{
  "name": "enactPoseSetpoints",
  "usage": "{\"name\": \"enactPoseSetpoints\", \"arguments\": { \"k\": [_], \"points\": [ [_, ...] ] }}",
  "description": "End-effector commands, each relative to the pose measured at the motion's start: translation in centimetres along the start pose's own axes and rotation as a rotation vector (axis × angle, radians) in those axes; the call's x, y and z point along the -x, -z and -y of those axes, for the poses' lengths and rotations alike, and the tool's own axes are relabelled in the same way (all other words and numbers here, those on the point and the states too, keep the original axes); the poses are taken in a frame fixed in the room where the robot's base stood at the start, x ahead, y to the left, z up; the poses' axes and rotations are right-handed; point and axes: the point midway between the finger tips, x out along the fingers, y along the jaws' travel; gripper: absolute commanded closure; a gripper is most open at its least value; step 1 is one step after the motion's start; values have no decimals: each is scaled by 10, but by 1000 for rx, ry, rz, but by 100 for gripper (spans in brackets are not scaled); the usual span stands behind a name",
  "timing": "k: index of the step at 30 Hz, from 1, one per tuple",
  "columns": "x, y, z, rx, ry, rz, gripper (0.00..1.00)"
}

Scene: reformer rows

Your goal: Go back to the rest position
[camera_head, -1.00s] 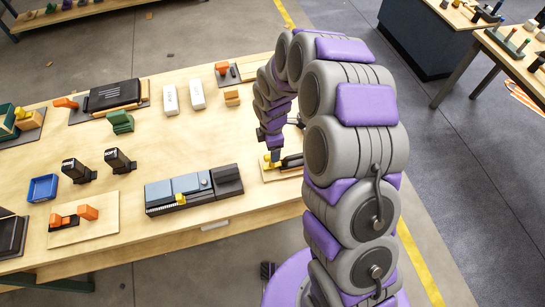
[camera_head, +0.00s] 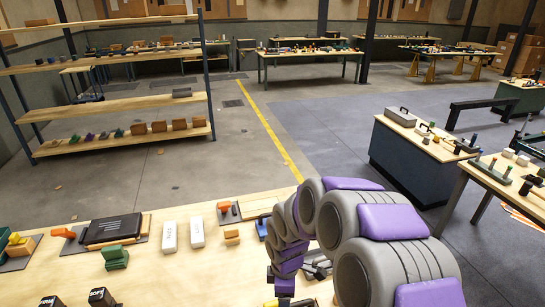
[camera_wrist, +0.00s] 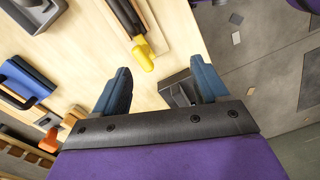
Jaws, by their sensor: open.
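My arm arches over the near wooden bench (camera_head: 180,255) at the right of the head view and bends down towards its top. My gripper (camera_wrist: 160,82) shows in the wrist view with its two blue-grey fingers wide apart. No object is clamped between them. A dark grey part (camera_wrist: 180,90) shows beside the right finger; I cannot tell whether they touch. A black tool with a yellow end (camera_wrist: 143,55) lies on the bench beyond the fingers. In the head view the fingertips are hard to make out, low in the picture.
White blocks (camera_head: 197,234), a black case (camera_head: 112,230) and a green part (camera_head: 115,257) sit on the bench. Other benches (camera_head: 425,145) stand at the right, shelves (camera_head: 115,105) at the left. Open floor (camera_head: 230,140) lies behind the bench.

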Motion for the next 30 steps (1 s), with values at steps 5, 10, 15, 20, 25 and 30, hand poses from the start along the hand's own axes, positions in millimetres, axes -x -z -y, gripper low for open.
{"name": "enactPoseSetpoints", "arguments": {
  "k": [5, 10, 15, 20, 25, 30],
  "points": [
    [43, -30, 36, -247, 10, 11, 27],
    [74, -57, 78, -488, 26, 27, 27],
    [97, -82, 125, -736, 44, 48, 27],
    [114, -102, 172, -978, 56, 65, 27],
    [123, -118, 222, -1229, 73, 81, 27],
    [124, -125, 260, -1416, 93, 96, 27]
  ]
}}
